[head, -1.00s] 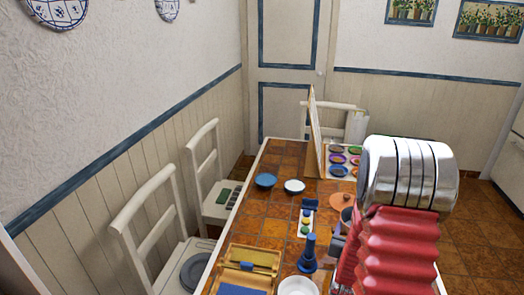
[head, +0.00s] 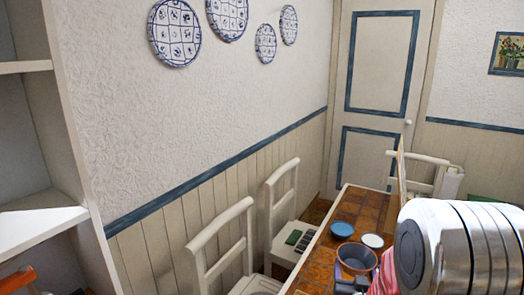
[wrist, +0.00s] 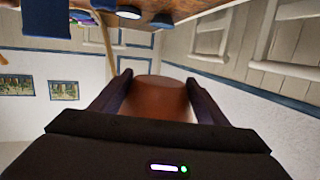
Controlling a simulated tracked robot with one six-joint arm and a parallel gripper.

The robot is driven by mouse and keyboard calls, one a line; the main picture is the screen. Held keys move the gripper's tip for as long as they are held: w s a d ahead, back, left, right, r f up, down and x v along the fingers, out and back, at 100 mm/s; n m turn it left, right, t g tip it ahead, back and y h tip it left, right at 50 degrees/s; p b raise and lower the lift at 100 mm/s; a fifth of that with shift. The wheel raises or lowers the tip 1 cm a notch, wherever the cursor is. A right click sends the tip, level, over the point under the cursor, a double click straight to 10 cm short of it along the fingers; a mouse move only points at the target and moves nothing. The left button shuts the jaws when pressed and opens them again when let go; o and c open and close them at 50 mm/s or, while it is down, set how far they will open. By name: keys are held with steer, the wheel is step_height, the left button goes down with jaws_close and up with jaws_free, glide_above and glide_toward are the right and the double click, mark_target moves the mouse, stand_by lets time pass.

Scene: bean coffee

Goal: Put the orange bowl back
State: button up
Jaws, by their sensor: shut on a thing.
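In the wrist view, my gripper (wrist: 158,95) is shut on the orange bowl (wrist: 160,97), which shows as a rounded, shaded orange-brown shape between the two dark fingers. In the head view, my silver and red arm fills the lower right and hides much of the table.
The tiled table (head: 350,206) holds a blue dish (head: 342,229) and a white dish (head: 373,241). White chairs (head: 225,245) stand along its left side. A white shelf unit (head: 40,222) is at the far left, with an orange thing (head: 18,280) low down.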

steer(key=w+a+r+n+y, duration=0.1)
steer(key=a+r+n+y, duration=0.1)
steer(key=a, duration=1)
steer(key=shift+w+a+r+n+y, duration=0.25)
steer(key=shift+n+y, duration=0.15)
steer(key=shift+y, duration=0.5)
steer(key=shift+d, duration=0.1)
steer(key=shift+s, duration=0.4)
steer(key=shift+s, duration=0.1)
